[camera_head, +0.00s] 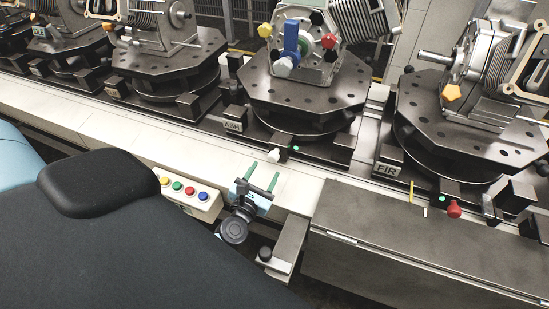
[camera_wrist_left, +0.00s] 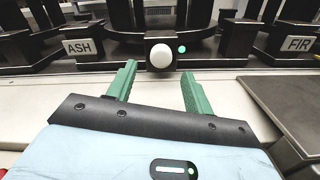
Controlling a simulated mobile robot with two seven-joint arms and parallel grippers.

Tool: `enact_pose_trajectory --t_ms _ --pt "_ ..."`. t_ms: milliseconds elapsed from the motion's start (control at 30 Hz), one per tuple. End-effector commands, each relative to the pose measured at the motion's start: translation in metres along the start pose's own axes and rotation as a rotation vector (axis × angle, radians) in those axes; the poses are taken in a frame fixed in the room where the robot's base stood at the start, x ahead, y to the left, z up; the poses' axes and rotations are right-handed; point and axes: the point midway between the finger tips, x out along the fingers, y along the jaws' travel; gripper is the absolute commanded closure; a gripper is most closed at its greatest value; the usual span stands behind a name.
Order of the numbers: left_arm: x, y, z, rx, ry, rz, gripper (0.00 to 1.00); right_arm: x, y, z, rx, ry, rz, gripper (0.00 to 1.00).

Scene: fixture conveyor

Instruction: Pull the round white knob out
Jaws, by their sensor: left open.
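The round white knob (camera_wrist_left: 161,56) sits on a black block at the foot of the ASH station, beside a small green light (camera_wrist_left: 182,48). In the head view the knob (camera_head: 274,155) shows small at the conveyor's near edge. My left gripper (camera_head: 263,174) has green fingers and points at the knob from the near side. In the left wrist view its fingers (camera_wrist_left: 159,70) are spread and empty, with the knob beyond and between the tips. A gap seems to lie between tips and knob. My right gripper is not in view.
The ASH fixture (camera_head: 305,92) carries an engine with coloured knobs. The FIR fixture (camera_head: 470,112) stands to its right, with a red knob (camera_head: 454,209) below. A box of coloured buttons (camera_head: 186,190) is left of my gripper. A dark grey cover (camera_head: 400,245) lies at right.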

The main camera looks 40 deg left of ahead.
Motion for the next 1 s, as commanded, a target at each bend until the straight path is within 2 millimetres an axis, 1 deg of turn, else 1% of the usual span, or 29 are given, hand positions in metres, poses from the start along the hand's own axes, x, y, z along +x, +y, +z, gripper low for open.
enact_pose_trajectory --t_ms 33,200,400,600,833,867,1000 --pt "0.009 0.0 0.003 0.001 -0.004 0.001 0.48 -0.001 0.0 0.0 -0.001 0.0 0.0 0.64" --pt "0.034 0.0 0.002 0.003 -0.003 0.0 0.48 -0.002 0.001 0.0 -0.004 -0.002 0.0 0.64" --pt "0.057 -0.001 0.001 0.003 -0.002 -0.002 0.48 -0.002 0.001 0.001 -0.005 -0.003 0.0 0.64" --pt "0.066 0.0 0.001 0.004 -0.001 -0.001 0.48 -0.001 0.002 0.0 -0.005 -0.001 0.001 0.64" --pt "0.067 0.0 0.001 0.003 -0.001 -0.001 0.48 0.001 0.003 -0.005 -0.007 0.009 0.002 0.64" --pt "0.067 0.0 0.001 0.003 -0.001 -0.001 0.51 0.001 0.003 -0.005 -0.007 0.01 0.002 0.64" --pt "0.067 0.0 0.001 0.003 -0.001 -0.001 0.69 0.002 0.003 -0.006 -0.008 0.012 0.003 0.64"
